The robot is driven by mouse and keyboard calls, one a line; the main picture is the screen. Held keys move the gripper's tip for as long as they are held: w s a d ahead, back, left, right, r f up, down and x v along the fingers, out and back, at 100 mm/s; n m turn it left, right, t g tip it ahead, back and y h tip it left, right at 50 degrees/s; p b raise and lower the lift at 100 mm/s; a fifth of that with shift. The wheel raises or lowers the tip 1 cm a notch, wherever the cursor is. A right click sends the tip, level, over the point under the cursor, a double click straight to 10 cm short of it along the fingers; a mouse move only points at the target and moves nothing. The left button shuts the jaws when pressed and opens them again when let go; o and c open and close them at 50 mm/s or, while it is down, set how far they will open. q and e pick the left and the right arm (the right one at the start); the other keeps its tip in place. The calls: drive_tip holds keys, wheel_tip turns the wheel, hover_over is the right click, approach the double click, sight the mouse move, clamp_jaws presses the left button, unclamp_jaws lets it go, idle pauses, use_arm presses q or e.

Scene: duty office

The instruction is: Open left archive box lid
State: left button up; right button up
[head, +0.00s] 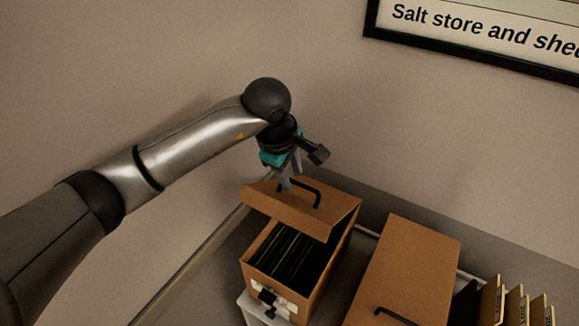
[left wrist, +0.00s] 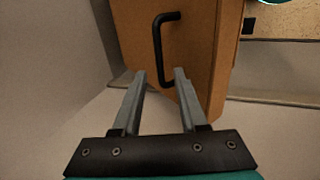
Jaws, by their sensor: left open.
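The left archive box (head: 318,285) is brown, and its lid (head: 277,207) is raised and tilted, with dark files showing inside. The lid's black handle (head: 314,186) is on its top; the lid (left wrist: 202,45) and handle (left wrist: 157,45) also show in the left wrist view. My left gripper (head: 286,186) is at the lid beside the handle. In the left wrist view its fingers (left wrist: 160,74) are apart, with the handle's lower end seen between the tips. I cannot tell whether they touch it. My right gripper is not in view.
A second brown box (head: 412,255) with a shut lid stands to the right. Several folders (head: 515,303) stand at the far right. A wall rises close behind, with a framed sign (head: 480,32) above. A dark latch (head: 268,298) is on the left box's front.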

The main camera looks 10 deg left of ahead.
use_arm(q)
drive_tip(key=shift+d+f, duration=0.1)
drive_tip(key=shift+f, duration=0.25)
drive_tip(key=shift+c, duration=0.3)
clamp_jaws()
drive_tip(key=shift+r, duration=0.1)
idle(0.9)
